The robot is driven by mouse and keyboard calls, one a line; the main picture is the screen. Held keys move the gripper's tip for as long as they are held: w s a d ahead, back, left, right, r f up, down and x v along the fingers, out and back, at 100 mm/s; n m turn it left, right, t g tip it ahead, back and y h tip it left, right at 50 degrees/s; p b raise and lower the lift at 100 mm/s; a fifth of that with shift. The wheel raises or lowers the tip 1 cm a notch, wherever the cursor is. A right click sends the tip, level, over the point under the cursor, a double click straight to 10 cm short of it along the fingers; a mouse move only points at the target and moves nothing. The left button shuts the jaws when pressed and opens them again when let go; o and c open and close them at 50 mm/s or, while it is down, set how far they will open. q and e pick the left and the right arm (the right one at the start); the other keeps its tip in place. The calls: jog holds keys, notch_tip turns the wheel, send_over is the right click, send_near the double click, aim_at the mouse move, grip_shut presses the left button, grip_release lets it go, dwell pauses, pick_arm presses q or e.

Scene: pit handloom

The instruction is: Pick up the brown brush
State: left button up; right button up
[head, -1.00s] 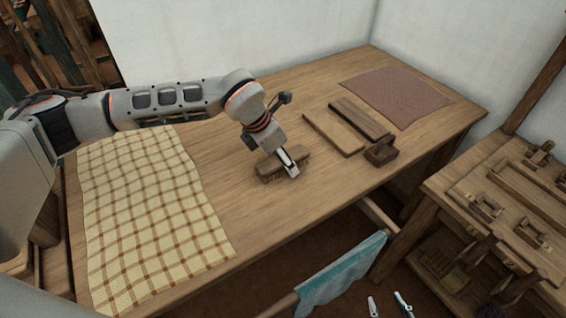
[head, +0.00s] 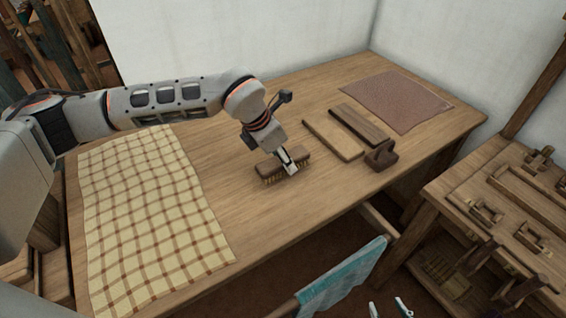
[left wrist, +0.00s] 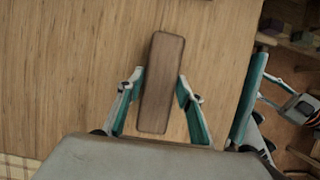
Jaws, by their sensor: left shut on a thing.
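The brown brush (head: 268,170) is a wooden block with pale bristles below, above the wooden table. In the left wrist view, the brush's flat back (left wrist: 163,85) lies lengthwise between the fingers. My left gripper (head: 289,160) is shut across the middle of the brush and points down; its fingers (left wrist: 160,92) flank the brush in the left wrist view. The bristles show clearly, and the brush seems just off the table; the gap is hard to judge. My right gripper (head: 389,309) shows only its fingertips at the bottom edge, apart and empty.
A checked cloth (head: 150,210) covers the table's left part. A teal cloth (head: 343,277) hangs at the front. A side bench (head: 480,190) stands at right.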

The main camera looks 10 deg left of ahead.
pick_arm(q)
notch_tip(320, 180, up, 18)
jog(key=shift+p, duration=0.45)
jog(key=shift+r, duration=0.1)
jog(key=shift+o, duration=0.8)
